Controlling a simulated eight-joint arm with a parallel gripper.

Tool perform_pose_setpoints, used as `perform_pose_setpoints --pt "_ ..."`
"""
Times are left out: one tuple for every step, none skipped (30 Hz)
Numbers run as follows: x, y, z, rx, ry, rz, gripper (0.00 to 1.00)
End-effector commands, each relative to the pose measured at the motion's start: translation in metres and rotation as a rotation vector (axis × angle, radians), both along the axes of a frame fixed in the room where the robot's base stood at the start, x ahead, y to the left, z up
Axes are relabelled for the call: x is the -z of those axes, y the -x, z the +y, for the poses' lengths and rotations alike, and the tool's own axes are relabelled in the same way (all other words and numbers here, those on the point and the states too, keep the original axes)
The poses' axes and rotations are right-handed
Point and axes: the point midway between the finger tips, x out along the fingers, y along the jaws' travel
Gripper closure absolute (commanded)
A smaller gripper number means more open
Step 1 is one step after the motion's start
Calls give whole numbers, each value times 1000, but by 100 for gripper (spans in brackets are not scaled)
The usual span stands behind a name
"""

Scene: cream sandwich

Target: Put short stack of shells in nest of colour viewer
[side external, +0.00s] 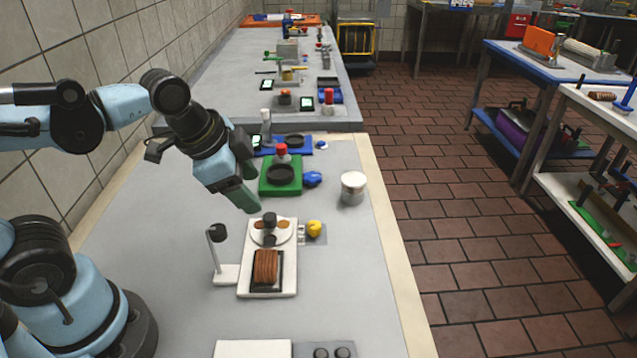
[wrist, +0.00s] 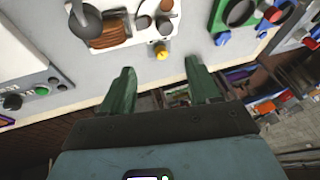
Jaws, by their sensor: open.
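A white board (side external: 284,280) lies on the near bench. A ribbed brown stack of shells (side external: 265,266) sits in a black tray on it and also shows in the wrist view (wrist: 109,32). Behind it, a pale round plate (side external: 284,235) carries separate brown and dark round pieces. Which of these is the short stack, I cannot tell. A green-based device (side external: 268,188) with a round black recess and red top stands behind the board; I cannot tell whether it is the colour viewer. My gripper (side external: 243,198) is open and empty above the bench, left of the plate; its green fingers (wrist: 161,86) show spread.
A yellow knob (side external: 314,228) on a grey base adjoins the board. A white stand with a black head (side external: 217,233) rises left of it. A white canister (side external: 353,188) stands right. A blue-based device (side external: 294,145) is farther back.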

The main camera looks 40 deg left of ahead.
Motion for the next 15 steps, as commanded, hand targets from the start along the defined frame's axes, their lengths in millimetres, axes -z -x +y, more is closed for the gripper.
perform_pose_setpoints --pt "1 0 5 -120 53 -32 39" --pt "1 -1 8 -188 86 -50 39" --pt "1 -2 11 -272 128 -72 39" --pt "1 -2 13 -327 157 -88 39" --pt "1 -3 15 -378 185 -101 39" --pt "0 -3 17 -437 218 -117 39" --pt "0 -4 18 -474 240 -127 39" --pt "0 -4 19 -507 259 -136 39" --pt "0 -4 20 -539 280 -146 39" --pt "0 -4 21 -559 292 -151 39" --pt "0 -5 22 -574 301 -155 39" --pt "0 -5 22 -588 309 -158 39" --pt "0 -5 22 -593 313 -159 39" --pt "0 -5 22 -596 314 -161 39" --pt "0 -5 22 -598 316 -161 39"
